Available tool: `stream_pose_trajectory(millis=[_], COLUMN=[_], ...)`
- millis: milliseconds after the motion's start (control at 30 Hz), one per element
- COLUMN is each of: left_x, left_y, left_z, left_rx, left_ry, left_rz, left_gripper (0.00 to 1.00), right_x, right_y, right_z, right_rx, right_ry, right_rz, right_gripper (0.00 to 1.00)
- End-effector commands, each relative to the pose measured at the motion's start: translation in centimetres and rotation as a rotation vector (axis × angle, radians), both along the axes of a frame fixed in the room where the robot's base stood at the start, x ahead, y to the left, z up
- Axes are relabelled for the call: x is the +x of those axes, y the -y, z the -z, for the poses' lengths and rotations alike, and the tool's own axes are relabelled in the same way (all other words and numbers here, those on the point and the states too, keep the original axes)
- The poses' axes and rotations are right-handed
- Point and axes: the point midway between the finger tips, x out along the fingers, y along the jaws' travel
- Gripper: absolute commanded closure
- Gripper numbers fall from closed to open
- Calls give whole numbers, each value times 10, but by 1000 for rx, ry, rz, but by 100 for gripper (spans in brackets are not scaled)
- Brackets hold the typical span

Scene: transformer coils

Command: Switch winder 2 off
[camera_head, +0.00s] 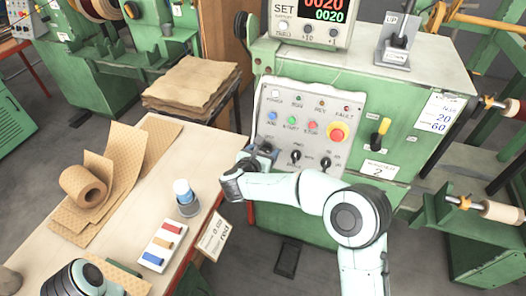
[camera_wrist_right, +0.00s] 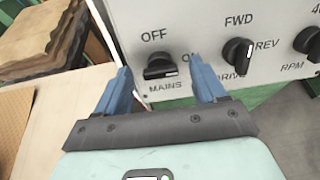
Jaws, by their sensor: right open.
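Winder 2 is the green machine (camera_head: 425,100) with a grey control panel (camera_head: 335,120) and a plate (camera_head: 379,170) reading 2. The black MAINS knob (camera_wrist_right: 160,67) sits at the left of the panel's lower row in the right wrist view. Its white mark is at the right end, towards the partly hidden ON label; OFF is at upper left. My right gripper (camera_wrist_right: 161,72) is open, its blue fingers either side of the knob; contact cannot be told. In the head view the right gripper (camera_head: 247,164) is at the panel's lower left. My left gripper is out of view.
A FWD/REV drive knob (camera_wrist_right: 237,52) and an RPM knob (camera_wrist_right: 309,42) are close to the right. A red emergency button (camera_head: 337,132) is higher on the panel.

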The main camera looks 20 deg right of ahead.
Motion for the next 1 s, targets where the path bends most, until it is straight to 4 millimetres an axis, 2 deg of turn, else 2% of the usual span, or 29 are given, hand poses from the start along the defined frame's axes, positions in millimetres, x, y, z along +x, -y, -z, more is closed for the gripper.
stream_pose_trajectory(millis=[67,233,667,1000], left_x=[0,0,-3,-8], left_y=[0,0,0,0], left_z=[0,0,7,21], left_rx=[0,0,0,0], left_ry=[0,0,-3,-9], left_rz=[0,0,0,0], left_gripper=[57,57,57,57], right_x=[0,0,-1,0], right_y=[0,0,-1,-3], right_z=[0,0,1,1], right_rx=[0,0,-50,-250], right_ry=[0,0,-35,-170], right_rz=[0,0,-24,-124], right_gripper=[30,85,86,86])
